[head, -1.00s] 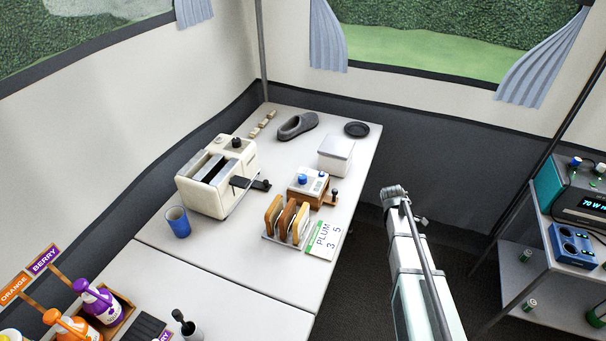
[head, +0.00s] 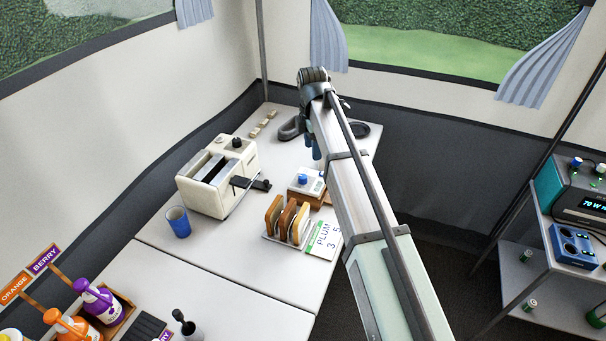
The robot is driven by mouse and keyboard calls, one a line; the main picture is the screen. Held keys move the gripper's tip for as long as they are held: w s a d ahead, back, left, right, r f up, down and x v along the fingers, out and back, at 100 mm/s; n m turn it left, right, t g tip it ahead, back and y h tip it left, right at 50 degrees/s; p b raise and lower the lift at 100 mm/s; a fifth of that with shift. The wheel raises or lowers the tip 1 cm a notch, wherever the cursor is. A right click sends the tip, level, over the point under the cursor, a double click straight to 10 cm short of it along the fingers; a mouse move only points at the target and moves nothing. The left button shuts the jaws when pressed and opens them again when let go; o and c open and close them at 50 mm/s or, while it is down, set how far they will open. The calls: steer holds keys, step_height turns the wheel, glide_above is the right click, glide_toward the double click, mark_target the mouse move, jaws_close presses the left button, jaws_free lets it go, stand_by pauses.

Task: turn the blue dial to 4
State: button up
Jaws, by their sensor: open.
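A blue dial (head: 302,179) sits on the light top of a small wooden-sided box (head: 297,189) on the table, behind the toast rack. Its markings and setting are too small to read. My arm reaches in from the lower right, with its raised joint above the back of the table. The box's right side is partly covered by my arm.
A toaster (head: 215,180) with a dark lever stands left of the box. A toast rack (head: 288,220) and a card reading PLUM 3 5 (head: 325,238) stand in front. A blue cup (head: 178,221) is at the left.

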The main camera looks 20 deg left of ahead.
mark_target(303, 176)
step_height(303, 176, up, 3)
steer(key=s+a+n, duration=0.1)
steer(key=s+a, duration=0.1)
steer(key=f, duration=1.3)
steer(key=shift+w+a+f, duration=0.15)
steer(key=shift+a+f, duration=0.05)
steer(key=shift+f, duration=0.15)
steer(key=c, duration=1.1)
steer(key=shift+o, duration=0.2)
